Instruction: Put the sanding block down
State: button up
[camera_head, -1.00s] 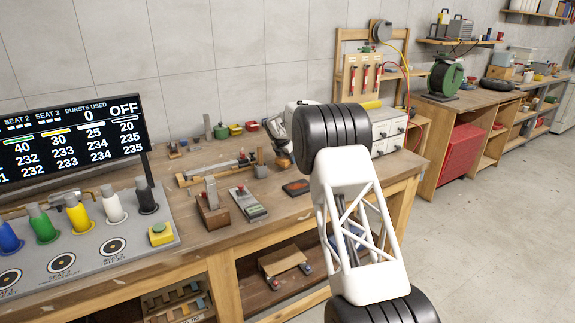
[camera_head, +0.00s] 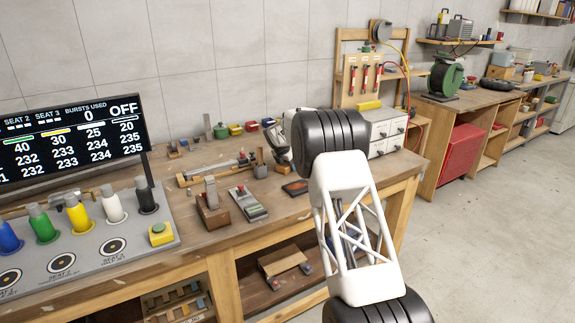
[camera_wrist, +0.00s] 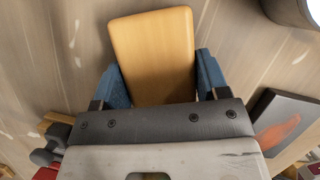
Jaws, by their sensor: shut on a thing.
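In the wrist view, the sanding block (camera_wrist: 152,50) is a tan, smooth, round-cornered block. It sits between the two blue fingers of my gripper (camera_wrist: 160,82), which is shut on it. Its near end is hidden by the gripper body. The wooden bench top (camera_wrist: 60,60) lies below it. I cannot tell whether the block touches the bench. In the head view, my white and black arm hides the fingers and the block.
A dark flat plate with a red-orange mark (camera_head: 295,188) lies on the bench (camera_head: 330,212); it also shows right of my gripper in the wrist view (camera_wrist: 286,122). A white drawer unit (camera_head: 388,132) stands behind my arm. A grey device (camera_head: 248,204) and a wooden stand (camera_head: 212,212) are left.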

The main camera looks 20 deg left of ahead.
jog(key=shift+f, duration=0.3)
jog(key=o, duration=0.8)
jog(key=shift+f, duration=0.15)
jog(key=shift+c, duration=0.2)
jog(key=shift+o, duration=0.3)
jog(key=shift+d+f, duration=0.1)
jog(key=shift+r, duration=0.25)
jog(key=v, duration=1.2)
jog(key=shift+r, duration=0.4)
